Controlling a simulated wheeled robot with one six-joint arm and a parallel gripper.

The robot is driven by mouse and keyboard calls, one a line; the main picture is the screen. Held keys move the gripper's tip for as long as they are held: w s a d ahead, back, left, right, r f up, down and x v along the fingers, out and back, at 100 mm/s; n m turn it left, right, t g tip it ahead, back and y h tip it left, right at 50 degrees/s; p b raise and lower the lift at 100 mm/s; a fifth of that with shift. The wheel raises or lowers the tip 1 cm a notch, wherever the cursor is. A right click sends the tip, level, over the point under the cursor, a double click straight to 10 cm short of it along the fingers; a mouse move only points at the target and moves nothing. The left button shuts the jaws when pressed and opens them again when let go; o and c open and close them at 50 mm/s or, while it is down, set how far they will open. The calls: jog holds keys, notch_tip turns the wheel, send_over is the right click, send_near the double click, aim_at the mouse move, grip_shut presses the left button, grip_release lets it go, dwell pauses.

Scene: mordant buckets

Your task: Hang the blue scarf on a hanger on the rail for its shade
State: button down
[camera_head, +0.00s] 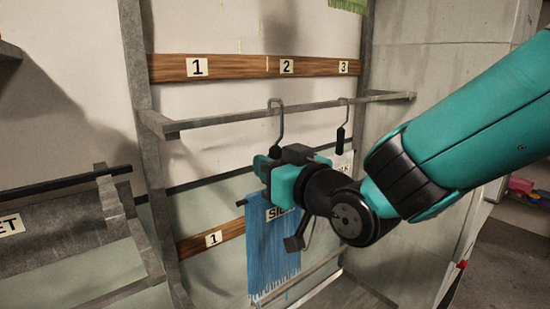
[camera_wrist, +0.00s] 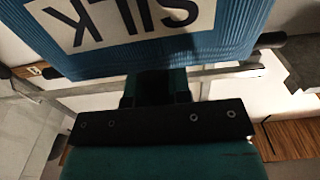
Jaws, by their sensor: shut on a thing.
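A blue scarf (camera_head: 268,255) with a white SILK label hangs from a dark hanger bar beneath my gripper. My gripper (camera_head: 272,165) is shut on the hanger's dark grip block, just under its metal hook (camera_head: 278,122). The hook's top overlaps the upper rail (camera_head: 225,118) near its middle; I cannot tell whether it bears on it. The board (camera_head: 230,66) above reads 1, 2 and 3, with the hook below 2. In the wrist view the scarf (camera_wrist: 230,40) fills the top, its label upside down, with my gripper (camera_wrist: 160,85) below it.
Another hook with a dark block (camera_head: 341,138) hangs on the rail at right, a partly hidden pale label below it. A lower board (camera_head: 228,232) is marked 1. A grey frame post (camera_head: 140,110) stands left, near a dark bar (camera_head: 65,183). The rail's left part is clear.

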jog(key=w+a+f, duration=0.2)
jog(key=w+a, duration=0.2)
jog(key=w, duration=0.2)
jog(key=shift+w+a+p, duration=0.25)
jog(key=shift+w+p, duration=0.15)
jog(key=shift+p, duration=0.05)
dwell(0.4)
jog(key=c, duration=1)
grip_release()
jog(key=shift+f, duration=0.15)
